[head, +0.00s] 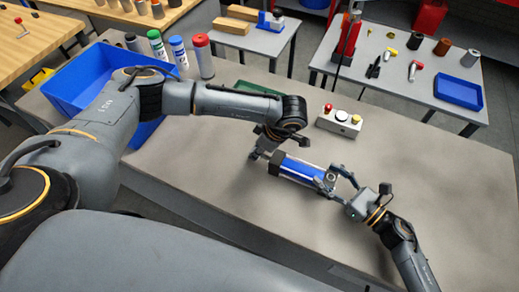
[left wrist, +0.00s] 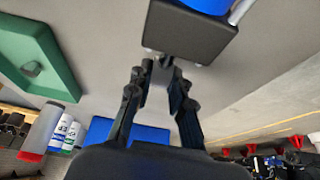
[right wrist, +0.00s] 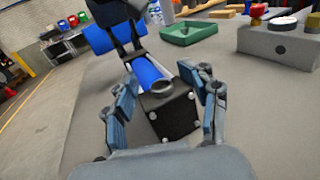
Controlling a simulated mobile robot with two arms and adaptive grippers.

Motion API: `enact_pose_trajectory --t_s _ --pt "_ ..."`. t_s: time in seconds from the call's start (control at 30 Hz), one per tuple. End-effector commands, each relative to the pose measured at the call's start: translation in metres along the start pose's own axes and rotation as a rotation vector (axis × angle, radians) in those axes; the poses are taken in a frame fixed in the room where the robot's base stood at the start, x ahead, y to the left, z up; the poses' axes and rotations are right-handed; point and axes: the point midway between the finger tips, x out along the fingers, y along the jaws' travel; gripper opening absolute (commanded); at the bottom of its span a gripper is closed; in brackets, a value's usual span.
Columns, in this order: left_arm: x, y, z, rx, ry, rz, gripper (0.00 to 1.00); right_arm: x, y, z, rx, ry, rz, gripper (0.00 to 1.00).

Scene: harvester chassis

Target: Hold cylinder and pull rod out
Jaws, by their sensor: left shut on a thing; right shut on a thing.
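The cylinder has a blue barrel (head: 302,170) and black end blocks, and lies on the grey table. My left gripper (head: 266,156) is at its left end. In the left wrist view its fingertips (left wrist: 164,66) close on a small dark stub, seemingly the rod end (left wrist: 166,60), at the edge of the black end block (left wrist: 185,34). Most of the rod is hidden. My right gripper (head: 328,177) is at the cylinder's right end. In the right wrist view its fingers stand on both sides of the black end block (right wrist: 172,117), shut on it.
A button box (head: 339,121) stands just behind the cylinder. A green tray (head: 258,88) lies further back, partly behind my left arm. A blue bin (head: 85,80) and several bottles (head: 201,56) stand at the back left. The table right of the cylinder is clear.

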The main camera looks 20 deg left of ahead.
Motion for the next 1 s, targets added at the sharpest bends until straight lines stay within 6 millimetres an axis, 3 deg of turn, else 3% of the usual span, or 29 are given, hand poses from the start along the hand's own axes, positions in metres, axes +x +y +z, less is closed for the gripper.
enact_pose_trajectory --t_s 1.0 --pt "0.006 -0.001 -0.015 -0.001 0.007 -0.003 0.0 -0.001 -0.003 0.0 -0.001 0.002 -0.008 0.0"
